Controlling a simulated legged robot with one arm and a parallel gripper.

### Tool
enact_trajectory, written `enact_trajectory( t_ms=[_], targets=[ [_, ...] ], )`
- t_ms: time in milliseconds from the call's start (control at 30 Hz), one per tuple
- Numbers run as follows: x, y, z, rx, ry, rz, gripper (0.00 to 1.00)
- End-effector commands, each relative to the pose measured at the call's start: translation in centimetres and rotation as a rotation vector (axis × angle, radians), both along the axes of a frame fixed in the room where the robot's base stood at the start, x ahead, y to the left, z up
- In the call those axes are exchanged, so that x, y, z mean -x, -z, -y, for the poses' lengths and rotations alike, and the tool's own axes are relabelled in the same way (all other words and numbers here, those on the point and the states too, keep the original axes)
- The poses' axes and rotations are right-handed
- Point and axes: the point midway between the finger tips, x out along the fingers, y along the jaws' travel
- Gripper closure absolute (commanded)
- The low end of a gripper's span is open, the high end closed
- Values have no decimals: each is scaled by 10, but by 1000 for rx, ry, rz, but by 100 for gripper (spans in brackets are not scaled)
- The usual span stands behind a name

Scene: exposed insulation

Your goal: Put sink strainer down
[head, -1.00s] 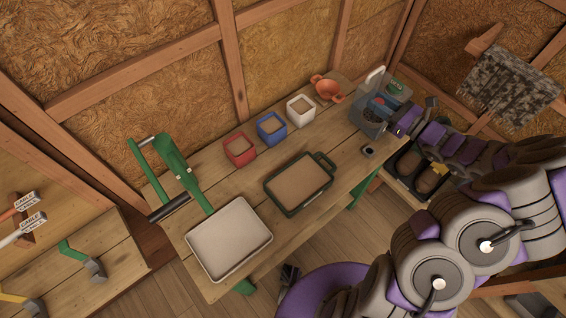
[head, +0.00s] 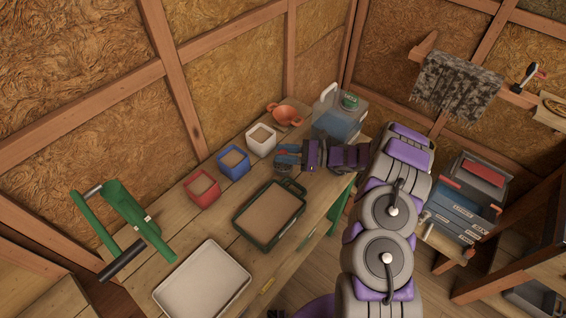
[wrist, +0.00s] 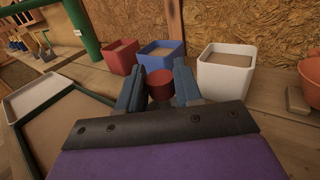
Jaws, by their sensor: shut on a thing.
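My gripper (head: 281,157) is over the right part of the wooden workbench (head: 184,242), between the white pot and the green-rimmed tray. In the wrist view its two blue fingers (wrist: 160,84) are shut on a small dark red round piece, which I take to be the sink strainer (wrist: 160,88). The piece appears held above the bench. The fingers hide its sides, and in the head view I cannot make it out clearly.
A red pot (head: 202,190), a blue pot (head: 233,162), a white pot (head: 261,139) and an orange bowl (head: 286,113) line the back. Bare wood shows between the pots and trays.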

Motion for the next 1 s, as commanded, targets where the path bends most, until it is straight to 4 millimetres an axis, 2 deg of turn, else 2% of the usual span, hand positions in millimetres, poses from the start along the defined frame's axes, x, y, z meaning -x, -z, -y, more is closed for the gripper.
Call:
enact_trajectory(
  t_ms=[233,600,633,867,1000],
  targets=[
    [0,33,1,1,2,0,100],
    [-1,36,0,1,2,1,100],
    [-1,36,0,1,2,2,64],
    [-1,35,0,1,2,1,42],
    [0,36,0,1,2,1,40]
  ],
)
